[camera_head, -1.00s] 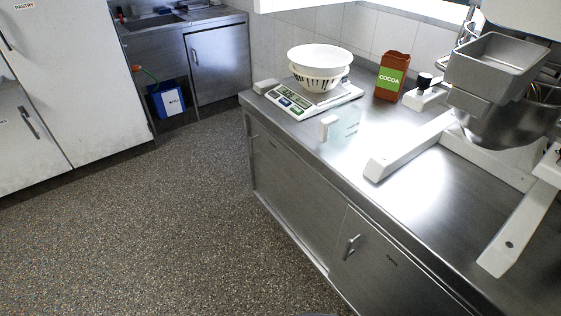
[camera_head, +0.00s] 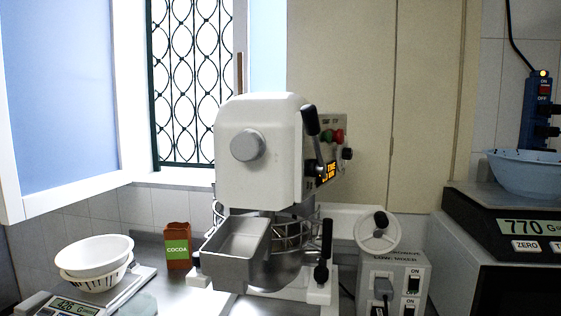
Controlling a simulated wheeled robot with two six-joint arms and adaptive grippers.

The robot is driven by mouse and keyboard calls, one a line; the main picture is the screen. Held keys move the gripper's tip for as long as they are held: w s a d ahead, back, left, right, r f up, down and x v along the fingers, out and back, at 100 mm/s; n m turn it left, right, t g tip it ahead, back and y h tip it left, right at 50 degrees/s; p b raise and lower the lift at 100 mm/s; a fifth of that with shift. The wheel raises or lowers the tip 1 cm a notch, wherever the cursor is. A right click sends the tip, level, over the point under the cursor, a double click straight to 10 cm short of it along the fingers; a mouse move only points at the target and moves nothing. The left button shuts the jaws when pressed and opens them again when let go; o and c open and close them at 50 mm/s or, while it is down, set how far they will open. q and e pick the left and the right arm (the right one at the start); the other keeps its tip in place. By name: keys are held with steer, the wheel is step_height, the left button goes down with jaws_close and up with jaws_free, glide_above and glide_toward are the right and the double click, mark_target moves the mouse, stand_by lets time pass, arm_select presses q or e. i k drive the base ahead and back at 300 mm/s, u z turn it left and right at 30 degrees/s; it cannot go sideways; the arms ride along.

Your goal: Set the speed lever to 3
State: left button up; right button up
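A white stand mixer (camera_head: 258,150) stands on the steel counter in the middle of the head view. A lever with a black grip (camera_head: 311,121) rises on the right side of its head, with the grip at the top and a metal shaft below. I cannot read any speed numbers beside it. A side panel (camera_head: 334,130) behind the lever carries a green and a red button, and a small orange display (camera_head: 328,172) sits below it. A second black-handled lever (camera_head: 324,252) is low by the bowl. Neither gripper is in view.
A grey metal chute (camera_head: 236,250) sticks out in front of the bowl. A cocoa box (camera_head: 178,246), white bowls on a scale (camera_head: 94,262) stand left. A grey switch box with a handwheel (camera_head: 380,240) and a scale reading 770 (camera_head: 520,226) with a blue basin (camera_head: 525,172) stand right.

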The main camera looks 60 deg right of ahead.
mark_target(310, 113)
steer(key=k, duration=0.5)
steer(key=z, duration=1.4)
steer(key=i, duration=0.3)
steer(key=z, duration=0.35)
steer(key=k, duration=0.3)
steer(key=z, duration=1)
steer(key=i, duration=0.2)
steer(key=u, duration=0.45)
